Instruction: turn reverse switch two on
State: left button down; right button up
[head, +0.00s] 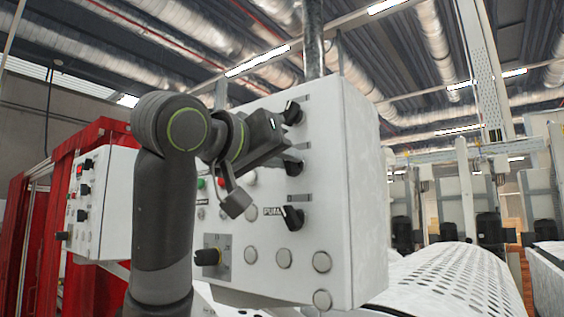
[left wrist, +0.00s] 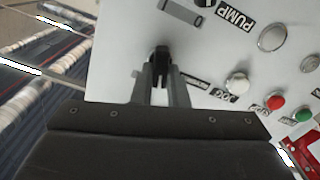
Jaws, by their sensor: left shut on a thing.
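A white control panel (head: 335,110) carries three black rotary switches in a column near its right edge. In the left wrist view, my left gripper's fingers (left wrist: 160,82) are shut on this black switch knob (left wrist: 160,58), one on each side. I cannot read a label naming the reverse switches. My right gripper is not in view.
Green and red buttons (left wrist: 276,102) and several round caps sit near the gripper. A larger black knob (head: 208,257) is at the lower left of the panel. A second panel (head: 112,205) stands left, by red curtains. A perforated roller (head: 450,280) lies at lower right.

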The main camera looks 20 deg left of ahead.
pick_arm(q)
jog(key=shift+s+d+m+b, duration=0.15)
jog(key=shift+m+b, duration=0.45)
jog(key=shift+m, duration=1.8)
jog(key=shift+w+d+m+b, duration=0.15)
jog(key=shift+m+b, duration=0.4)
jog(key=shift+m, duration=1.85)
jog(key=shift+s, duration=0.1)
jog(key=c, duration=1.4)
grip_release()
jog(key=shift+c, duration=0.2)
jog(key=shift+s, duration=0.1)
